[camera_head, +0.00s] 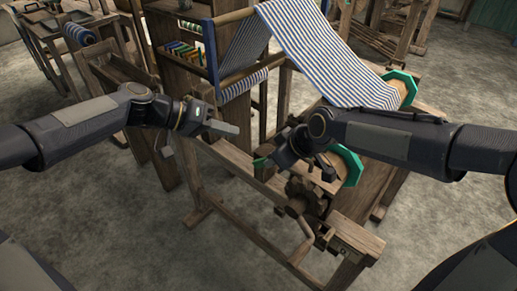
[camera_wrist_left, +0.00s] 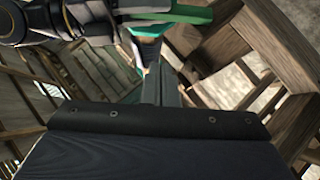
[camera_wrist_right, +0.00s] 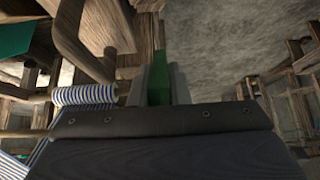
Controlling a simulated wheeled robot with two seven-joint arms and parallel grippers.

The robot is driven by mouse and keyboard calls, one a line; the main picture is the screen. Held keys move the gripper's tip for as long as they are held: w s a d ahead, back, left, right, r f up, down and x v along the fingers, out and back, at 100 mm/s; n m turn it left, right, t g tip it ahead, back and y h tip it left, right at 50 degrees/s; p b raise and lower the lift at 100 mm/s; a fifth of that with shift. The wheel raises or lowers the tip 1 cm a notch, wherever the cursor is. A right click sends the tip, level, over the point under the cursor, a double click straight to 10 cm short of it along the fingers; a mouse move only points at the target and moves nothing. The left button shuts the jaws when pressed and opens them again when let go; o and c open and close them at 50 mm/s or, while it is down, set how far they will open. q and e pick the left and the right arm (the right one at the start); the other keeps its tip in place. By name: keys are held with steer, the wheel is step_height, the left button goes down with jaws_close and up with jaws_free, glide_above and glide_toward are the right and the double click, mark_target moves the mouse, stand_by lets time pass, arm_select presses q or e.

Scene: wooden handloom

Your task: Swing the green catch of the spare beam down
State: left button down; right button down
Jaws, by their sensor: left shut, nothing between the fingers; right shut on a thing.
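The green catch (camera_head: 263,161) shows as a small green piece at the near side of the loom, partly hidden by my right gripper (camera_head: 268,157). My right gripper is shut on it; in the right wrist view the green catch (camera_wrist_right: 158,90) stands between the two fingers. My left gripper (camera_head: 228,127) is shut and empty, to the left of the catch and apart from it. Its closed fingers also show in the left wrist view (camera_wrist_left: 160,82). Which roller is the spare beam I cannot tell for sure.
A cloth beam with green octagonal flanges (camera_head: 351,166) lies behind my right forearm, with blue-and-white striped cloth (camera_head: 325,55) running up from it. A wooden gear (camera_head: 300,190) and crank handle (camera_head: 303,247) are just below my right gripper. Open floor lies front left.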

steer(key=shift+r, duration=0.1)
arm_select(q)
steer(key=d+f, duration=0.4)
steer(key=d, duration=0.1)
steer(key=s+d+f, duration=0.1)
steer(key=d+f, duration=0.1)
steer(key=shift+s+d, duration=0.1)
steer(key=shift+d, duration=0.1)
steer(key=shift+s+d+f+y, duration=0.3)
steer(key=shift+s+d+f, duration=0.05)
steer(key=shift+s+f, duration=0.2)
arm_select(e)
steer(key=shift+a, duration=0.15)
steer(key=c, duration=1.8)
jaws_free()
steer(key=o, duration=0.4)
arm_select(q)
steer(key=shift+w+d+r, duration=0.1)
steer(key=shift+r, duration=0.05)
arm_select(e)
steer(key=shift+o, duration=0.2)
